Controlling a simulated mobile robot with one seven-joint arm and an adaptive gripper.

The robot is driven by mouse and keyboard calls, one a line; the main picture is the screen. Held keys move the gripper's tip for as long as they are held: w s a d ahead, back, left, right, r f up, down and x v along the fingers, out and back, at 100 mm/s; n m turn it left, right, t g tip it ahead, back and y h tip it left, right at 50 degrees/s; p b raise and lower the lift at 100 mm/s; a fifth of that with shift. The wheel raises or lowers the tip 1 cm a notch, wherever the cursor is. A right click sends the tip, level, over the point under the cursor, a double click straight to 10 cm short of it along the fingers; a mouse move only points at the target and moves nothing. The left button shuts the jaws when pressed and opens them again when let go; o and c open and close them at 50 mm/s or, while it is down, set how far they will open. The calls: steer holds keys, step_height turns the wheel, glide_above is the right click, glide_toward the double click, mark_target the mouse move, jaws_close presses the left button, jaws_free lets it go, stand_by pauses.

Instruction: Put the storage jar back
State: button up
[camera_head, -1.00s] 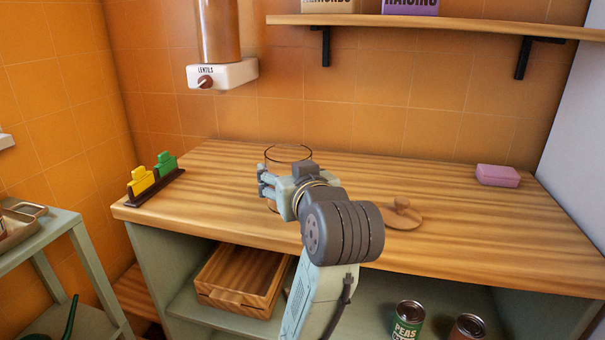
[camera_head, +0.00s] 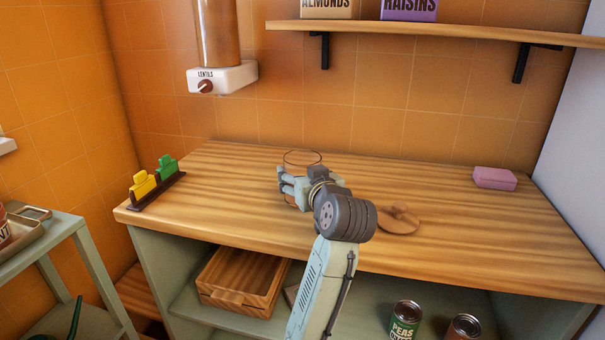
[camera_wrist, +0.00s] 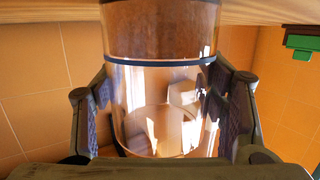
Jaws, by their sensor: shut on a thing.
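The storage jar is a clear glass cylinder (camera_wrist: 165,110) with a blue line around it and brown contents on one side of that line. It fills the middle of the wrist view. In the head view its open rim (camera_head: 302,158) shows above my gripper (camera_head: 288,187), which hides most of its body. My gripper (camera_wrist: 165,115) is shut on the jar, with a finger on each side. The jar is at the worktop (camera_head: 450,220); I cannot tell whether its base touches. A round wooden lid with a knob (camera_head: 400,221) lies on the worktop to the right.
A lentils dispenser (camera_head: 222,76) hangs on the wall at upper left. A shelf (camera_head: 430,31) holds boxes above. A clip rack (camera_head: 157,190) stands at the worktop's left end, a pink sponge (camera_head: 494,178) at the right.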

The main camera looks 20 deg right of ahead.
steer(key=o, duration=1.6)
steer(key=shift+f, duration=0.15)
steer(key=shift+r, duration=0.3)
steer(key=s, duration=0.4)
steer(key=s+r+b, duration=0.1)
steer(key=s, duration=0.3)
steer(key=s+r, duration=0.1)
steer(key=s, duration=0.2)
steer(key=shift+s+a+r+b, duration=0.1)
steer(key=shift+s+a+b, duration=0.2)
steer(key=shift+s+b, duration=0.1)
